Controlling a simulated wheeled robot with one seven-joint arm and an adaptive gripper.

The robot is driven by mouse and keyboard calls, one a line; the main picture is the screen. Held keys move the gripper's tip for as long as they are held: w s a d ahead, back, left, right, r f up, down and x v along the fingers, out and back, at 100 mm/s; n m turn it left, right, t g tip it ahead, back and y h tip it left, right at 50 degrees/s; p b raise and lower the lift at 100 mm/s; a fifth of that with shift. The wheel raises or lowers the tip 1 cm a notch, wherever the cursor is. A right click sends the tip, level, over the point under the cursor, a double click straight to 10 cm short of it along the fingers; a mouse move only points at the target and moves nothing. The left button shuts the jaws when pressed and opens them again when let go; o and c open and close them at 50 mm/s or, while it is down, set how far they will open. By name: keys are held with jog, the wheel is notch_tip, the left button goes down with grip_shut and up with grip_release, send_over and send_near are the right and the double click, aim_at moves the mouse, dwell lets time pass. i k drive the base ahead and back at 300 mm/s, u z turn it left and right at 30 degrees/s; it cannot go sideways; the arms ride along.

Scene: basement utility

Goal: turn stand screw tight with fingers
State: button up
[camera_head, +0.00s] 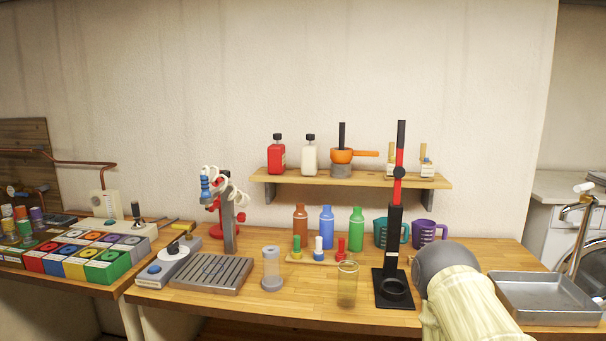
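A stand (393,238) stands upright at the right of the wooden bench. It has a flat black base with a round ring, a thick black lower column and a thin red and black upper post. A small dark knob (398,173) sits on the red part of the post and may be the stand screw. I cannot tell whether it is tight. My arm comes in from the bottom right, and its grey rounded joint is just right of the stand's lower part. My gripper is not visible.
Teal (381,233) and purple (425,233) jugs are behind. A metal tray (545,297) lies at right. A loaded shelf (350,181) is on the wall behind.

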aim_at(227, 173)
jog(key=z, duration=1.15)
jog(key=i, duration=0.85)
jog(key=u, duration=1.55)
